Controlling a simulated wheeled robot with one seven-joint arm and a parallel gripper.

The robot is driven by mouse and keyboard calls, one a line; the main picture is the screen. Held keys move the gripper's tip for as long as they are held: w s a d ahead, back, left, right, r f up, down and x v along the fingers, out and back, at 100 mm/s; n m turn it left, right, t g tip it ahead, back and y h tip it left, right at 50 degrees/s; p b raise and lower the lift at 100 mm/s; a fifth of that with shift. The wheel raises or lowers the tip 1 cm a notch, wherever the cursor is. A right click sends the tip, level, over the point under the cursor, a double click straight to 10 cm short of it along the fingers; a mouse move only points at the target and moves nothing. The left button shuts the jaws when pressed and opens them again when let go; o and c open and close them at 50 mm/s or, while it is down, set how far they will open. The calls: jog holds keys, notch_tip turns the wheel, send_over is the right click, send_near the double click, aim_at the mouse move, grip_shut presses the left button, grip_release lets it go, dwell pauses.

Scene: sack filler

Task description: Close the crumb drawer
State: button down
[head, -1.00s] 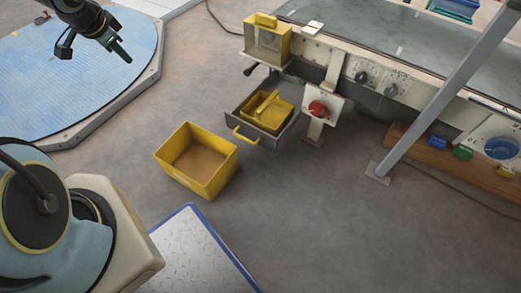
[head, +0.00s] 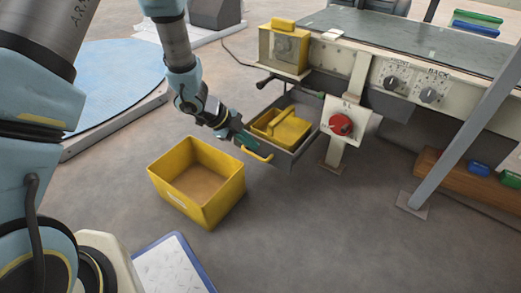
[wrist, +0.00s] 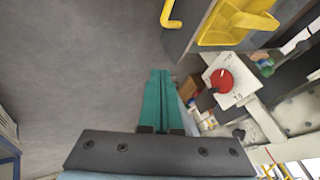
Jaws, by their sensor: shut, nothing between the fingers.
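The crumb drawer (head: 283,160) is a grey box pulled out from under the machine, with a yellow handle (head: 258,155) on its front. A yellow bin with a grip (head: 283,128) sits inside it. My gripper (head: 246,141) has its green fingers together and empty, by the drawer's front left corner, close to the handle; contact cannot be told. In the wrist view the shut fingers (wrist: 160,72) point into clear space. The handle (wrist: 171,14) and part of the drawer (wrist: 203,32) show at the top of that view.
An open yellow crate (head: 210,208) stands on the floor just in front of the drawer. A post with a red knob (head: 341,125) stands right of the drawer. A yellow box (head: 284,48) sits above.

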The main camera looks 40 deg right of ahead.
jog(key=b, duration=0.4)
send_near(283, 156)
notch_tip(283, 156, down, 4)
jog(key=s+a, duration=0.1)
jog(key=s, duration=0.1)
jog(key=d, duration=0.1)
jog(key=d+b, duration=0.1)
jog(key=d, duration=0.1)
jog(key=shift+w+d+r, duration=0.1)
jog(key=shift+w+d, duration=0.15)
jog(key=shift+w, duration=0.15)
